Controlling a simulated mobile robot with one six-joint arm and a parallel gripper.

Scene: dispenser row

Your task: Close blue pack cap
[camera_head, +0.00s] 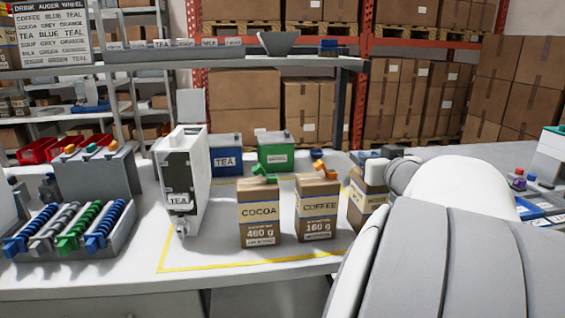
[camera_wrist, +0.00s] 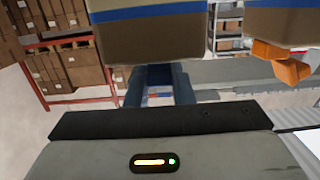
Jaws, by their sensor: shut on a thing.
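The pack at the right (camera_head: 361,204) stands upright beside the coffee pack, partly covered by my arm; its label is not readable. A small blue-grey part, seemingly its blue cap (camera_head: 367,157), shows at its top. My gripper (camera_head: 378,156) is at the top of this pack, shut on the cap. In the wrist view the pack (camera_wrist: 160,35) hangs upside down at the top, with blue parts (camera_wrist: 160,84) below it. Whether the cap is seated is hidden.
The coffee pack (camera_head: 317,212) with an orange cap (camera_head: 322,168) and the cocoa pack (camera_head: 259,215) with a green cap (camera_head: 263,174) stand to the left. The front of the yellow-marked area is clear.

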